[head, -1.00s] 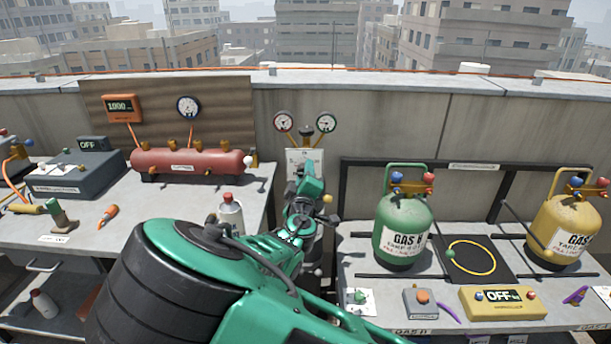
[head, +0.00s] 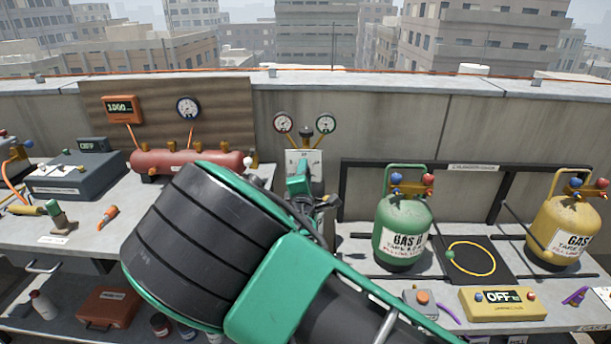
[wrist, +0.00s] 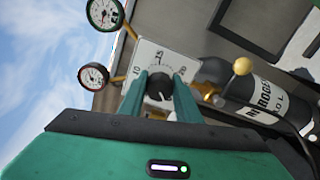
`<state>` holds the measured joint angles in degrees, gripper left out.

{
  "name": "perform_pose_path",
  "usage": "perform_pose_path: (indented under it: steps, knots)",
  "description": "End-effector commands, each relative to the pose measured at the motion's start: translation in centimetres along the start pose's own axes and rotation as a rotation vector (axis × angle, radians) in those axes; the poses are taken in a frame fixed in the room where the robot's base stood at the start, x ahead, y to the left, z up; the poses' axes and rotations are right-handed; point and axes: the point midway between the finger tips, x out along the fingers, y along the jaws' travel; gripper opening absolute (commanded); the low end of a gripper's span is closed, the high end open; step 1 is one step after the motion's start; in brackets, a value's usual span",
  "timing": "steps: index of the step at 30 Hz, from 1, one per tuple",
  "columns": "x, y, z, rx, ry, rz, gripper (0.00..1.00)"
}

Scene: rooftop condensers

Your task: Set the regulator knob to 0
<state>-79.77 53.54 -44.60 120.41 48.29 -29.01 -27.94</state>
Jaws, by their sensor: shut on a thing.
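The regulator panel (wrist: 178,60) is a white plate with a printed scale; 10 and 15 can be read near the knob. The dark regulator knob (wrist: 159,87) sits on the plate in the wrist view. My gripper (wrist: 160,92) has its two green fingers on either side of the knob and is shut on it. I cannot make out the knob's exact setting.
Two round gauges (head: 283,123) (head: 326,123) sit above the panel. A dark nitrogen cylinder (wrist: 255,95) with a brass ball fitting is close beside the gripper. A red tank (head: 165,162) stands left, a green gas cylinder (head: 402,232) right.

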Motion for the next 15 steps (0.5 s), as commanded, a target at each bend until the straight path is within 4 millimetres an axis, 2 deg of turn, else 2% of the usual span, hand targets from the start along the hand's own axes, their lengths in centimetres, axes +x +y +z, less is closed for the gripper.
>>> perform_pose_path:
  steps: [15]
  knots:
    - [-0.15,-0.38,-0.35,-0.039,0.007,-0.007,0.08]
